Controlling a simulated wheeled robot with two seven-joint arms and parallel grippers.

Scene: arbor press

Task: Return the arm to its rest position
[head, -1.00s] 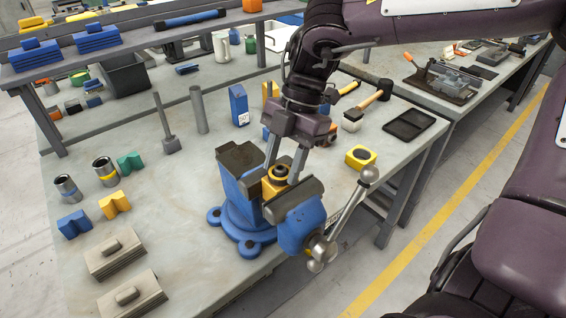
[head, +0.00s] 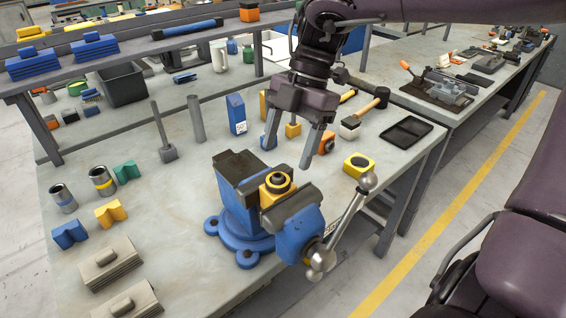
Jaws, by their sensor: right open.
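My right gripper (head: 288,156) is open and empty, raised above the bench just behind the blue vise. Its two fingers point down and stand apart from the vise. The blue vise (head: 236,202) stands at the bench's front edge, with its silver handle (head: 344,222) sticking out to the right. A yellow block with a dark round insert (head: 277,182) sits between the vise jaws. My left gripper is not in the head view.
A yellow block with a hole (head: 358,165), a black tray (head: 407,131) and a mallet (head: 370,109) lie to the right. A blue box (head: 236,114) and a grey upright cylinder (head: 197,119) stand behind the vise. Grey blocks (head: 105,264) lie at front left.

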